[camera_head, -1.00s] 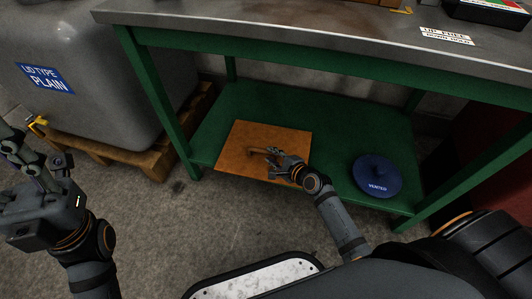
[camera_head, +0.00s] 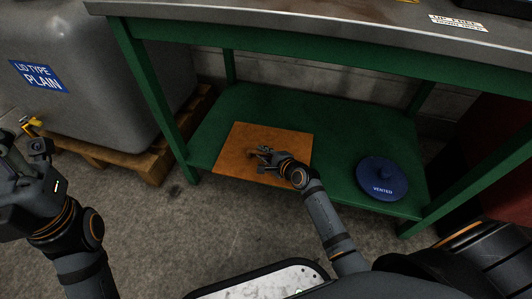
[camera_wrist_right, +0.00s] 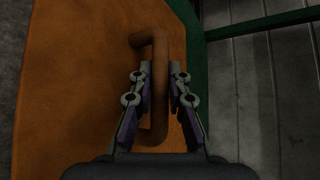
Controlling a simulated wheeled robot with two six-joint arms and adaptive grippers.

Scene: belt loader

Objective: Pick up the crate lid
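The crate lid is a flat orange-brown square panel (camera_head: 235,142) lying on the green lower shelf, with a bar handle on top. My right gripper (camera_head: 262,152) is down at the handle. In the right wrist view the handle (camera_wrist_right: 160,50) runs between the two fingers of my right gripper (camera_wrist_right: 160,75), which stand close on either side of it. A slight gap seems to show, so the fingers look open around the handle. My left gripper (camera_head: 20,148) is at the left edge of the head view, partly cut off, with its fingers apart and empty.
A round blue lid (camera_head: 380,172) marked VENTED lies on the shelf (camera_head: 335,190) at right. The metal bench top (camera_head: 300,22) is above, with green legs (camera_head: 150,95) at the sides. A grey tank (camera_head: 110,75) labelled PLAIN stands on a wooden pallet (camera_head: 150,165).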

